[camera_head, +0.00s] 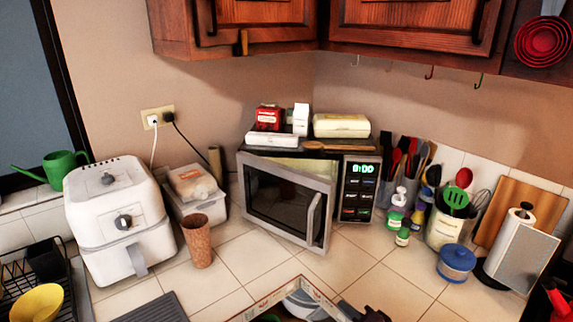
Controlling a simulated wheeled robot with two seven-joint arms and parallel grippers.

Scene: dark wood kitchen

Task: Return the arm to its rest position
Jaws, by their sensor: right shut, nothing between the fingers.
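My right gripper (364,313) shows only as a dark shape at the bottom edge, right of centre. It is shut and empty, near the corner of a pale-edged open compartment (262,304). Most of my right arm is out of view. My left gripper is not in view.
The microwave (360,190) stands in the corner, its door (285,203) slightly ajar. Left are an air fryer (115,215) and a brown cup (196,241). Cabinets (420,22) hang above.

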